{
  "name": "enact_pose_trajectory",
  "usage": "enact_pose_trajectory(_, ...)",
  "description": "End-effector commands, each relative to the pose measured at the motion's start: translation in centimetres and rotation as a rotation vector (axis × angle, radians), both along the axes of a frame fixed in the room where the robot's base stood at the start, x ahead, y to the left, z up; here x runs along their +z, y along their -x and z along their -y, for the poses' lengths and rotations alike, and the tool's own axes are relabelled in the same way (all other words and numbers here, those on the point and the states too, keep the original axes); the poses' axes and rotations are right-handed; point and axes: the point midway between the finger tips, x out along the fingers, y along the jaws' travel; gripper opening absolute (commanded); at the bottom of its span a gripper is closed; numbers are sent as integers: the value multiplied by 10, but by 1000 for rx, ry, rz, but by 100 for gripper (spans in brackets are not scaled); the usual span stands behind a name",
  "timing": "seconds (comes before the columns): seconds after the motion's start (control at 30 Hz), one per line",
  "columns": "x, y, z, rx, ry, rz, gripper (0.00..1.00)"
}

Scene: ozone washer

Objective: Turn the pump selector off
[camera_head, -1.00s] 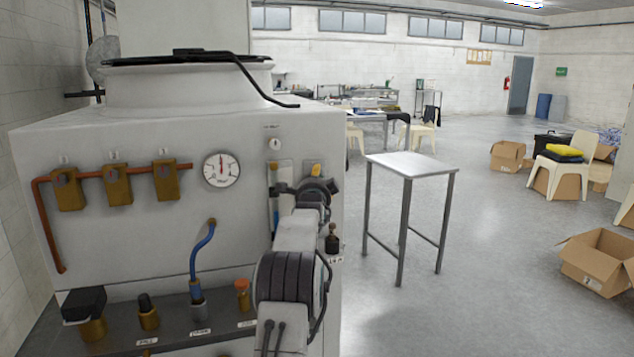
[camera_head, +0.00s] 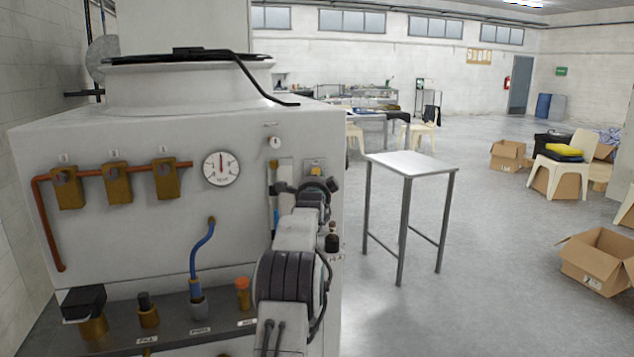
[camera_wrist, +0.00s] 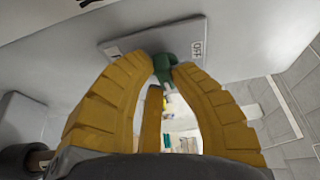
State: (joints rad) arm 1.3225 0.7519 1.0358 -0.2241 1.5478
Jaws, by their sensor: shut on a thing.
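A green selector knob (camera_wrist: 164,68) stands on a grey plate (camera_wrist: 140,43) in the wrist view. The right end of the plate carries an OFF label; the label at its left end is too small to read. My gripper (camera_wrist: 160,73) has its two yellow fingers closed on the knob from both sides, with the tips close to the plate. In the head view my gripper (camera_head: 316,171) is at the right part of the white machine's front (camera_head: 120,235). There my wrist and arm hide the knob, and only part of the plate (camera_head: 315,162) shows.
A pressure gauge (camera_head: 221,169) and a small round dial (camera_head: 275,142) are left of my arm. A blue hose (camera_head: 203,246) and several brass fittings sit lower left. A small dark bottle-shaped part (camera_head: 332,238) is close right of my arm. A metal table (camera_head: 412,163) stands farther right.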

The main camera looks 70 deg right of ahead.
Motion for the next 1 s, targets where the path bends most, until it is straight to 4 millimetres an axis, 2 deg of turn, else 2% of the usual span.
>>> enact_pose_trajectory(0.1,-7,0,0,-2,51,-62,0)
enact_pose_trajectory(0.33,-5,0,0,-9,126,-164,0)
enact_pose_trajectory(0.77,0,-1,0,-11,146,-192,0)
enact_pose_trajectory(0.8,0,-1,0,-11,146,-192,23)
enact_pose_trajectory(1.0,0,-1,0,-12,145,-192,40)
